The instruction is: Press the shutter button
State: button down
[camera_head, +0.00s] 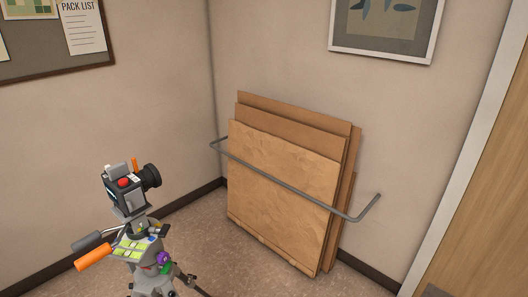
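A small dark camera (126,197) sits on top of a grey tripod (150,275) at the lower left. Its black lens (151,176) points to the right. A round red button (124,183) shows on the camera's upper side, beside a pale grey block (116,170) and a small upright orange piece (134,163). No label on the red button can be read, so I cannot tell for sure that it is the shutter button. My gripper is not in view.
The tripod head has an orange handle (93,257), a grey handle (90,241) and a purple knob (163,259). Brown boards (280,170) lean on the wall behind a metal rail (290,187). A wooden door (490,200) stands at right. Floor shows between tripod and boards.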

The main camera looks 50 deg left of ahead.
aim_at(124, 182)
jog(key=z, duration=0.05)
jog(key=k, duration=1)
jog(key=u, duration=1.45)
jog(key=i, duration=1)
jog(key=u, duration=0.05)
